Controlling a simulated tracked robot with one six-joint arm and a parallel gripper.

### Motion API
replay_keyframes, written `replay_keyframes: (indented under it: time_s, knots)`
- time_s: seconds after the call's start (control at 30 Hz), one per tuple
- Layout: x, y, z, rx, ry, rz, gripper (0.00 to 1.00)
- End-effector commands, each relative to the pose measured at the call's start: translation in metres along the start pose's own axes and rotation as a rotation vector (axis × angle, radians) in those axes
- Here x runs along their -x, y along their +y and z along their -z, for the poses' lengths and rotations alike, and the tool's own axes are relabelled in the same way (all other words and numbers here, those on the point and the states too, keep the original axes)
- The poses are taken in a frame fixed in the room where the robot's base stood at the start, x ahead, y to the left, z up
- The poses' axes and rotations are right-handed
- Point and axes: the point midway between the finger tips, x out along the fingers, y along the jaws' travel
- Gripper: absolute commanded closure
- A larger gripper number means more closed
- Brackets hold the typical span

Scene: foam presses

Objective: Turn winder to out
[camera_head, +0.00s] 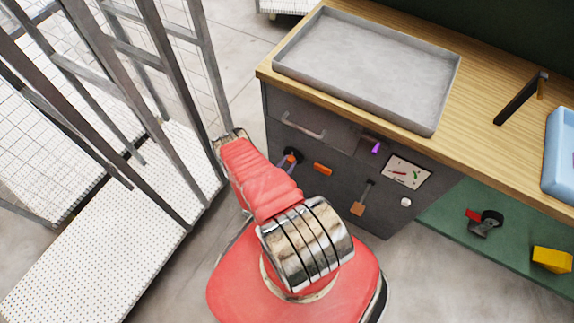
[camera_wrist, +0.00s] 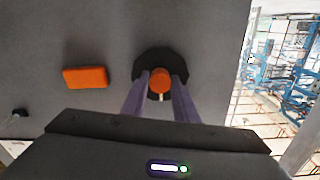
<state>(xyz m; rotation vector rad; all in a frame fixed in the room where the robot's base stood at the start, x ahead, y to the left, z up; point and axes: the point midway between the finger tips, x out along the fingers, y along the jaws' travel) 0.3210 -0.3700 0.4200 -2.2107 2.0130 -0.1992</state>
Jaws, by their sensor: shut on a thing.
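The winder appears to be the orange knob on a round black base on the front of the dark grey cabinet. In the wrist view the orange knob (camera_wrist: 160,82) sits between the two purple fingers of my gripper (camera_wrist: 161,84), which is shut on it. The black base (camera_wrist: 160,55) shows behind the knob, with a small pale mark below the knob. In the head view the knob (camera_head: 291,158) is small and partly covered by my gripper. I cannot read any in or out marking near it.
An orange bar (camera_wrist: 86,77) is beside the knob on the cabinet front. A drawer handle (camera_head: 303,124), purple part (camera_head: 376,148), gauge panel (camera_head: 408,173), orange-ended lever (camera_head: 358,208) and white knob (camera_head: 405,202) are also there. A metal tray (camera_head: 365,65) lies on top. Rack frames (camera_head: 110,95) stand left.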

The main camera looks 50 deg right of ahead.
Motion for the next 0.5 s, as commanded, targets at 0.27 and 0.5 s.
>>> replay_keyframes:
  time_s: [0.27, 0.5]
  knots:
    - [0.0023, 0.0011, -0.0002, 0.0, -0.001, -0.002, 0.96]
    - [-0.0006, 0.0017, -0.0001, -0.042, 0.0, -0.005, 0.96]
